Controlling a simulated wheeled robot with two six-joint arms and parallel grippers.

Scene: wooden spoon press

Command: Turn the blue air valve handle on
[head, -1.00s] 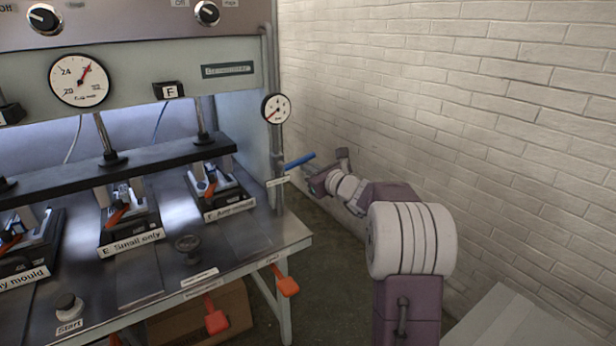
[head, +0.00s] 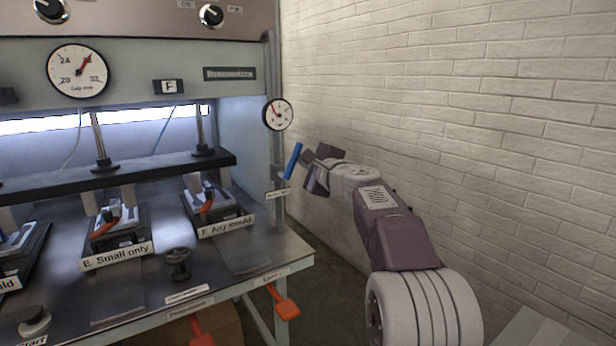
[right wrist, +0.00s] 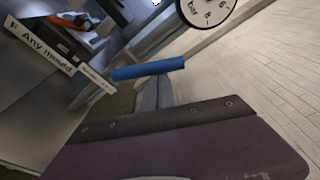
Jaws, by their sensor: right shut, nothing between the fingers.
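The blue air valve handle (head: 293,161) is on the pipe at the right end of the press and stands steeply, its top leaning slightly right. The round pressure gauge (head: 278,114) above it has its needle toward the upper left. My right gripper (head: 307,157) is shut and empty, just right of the handle. In the right wrist view the handle (right wrist: 148,69) crosses in front of the closed fingers (right wrist: 158,88); I cannot tell whether they touch. My left gripper is not in view.
The white brick wall (head: 450,110) is close on the right of my arm. The press table (head: 300,252) has its corner below the handle, with an orange pedal-like lever (head: 284,303) below it. Mould station F (head: 212,208) stands left of the valve.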

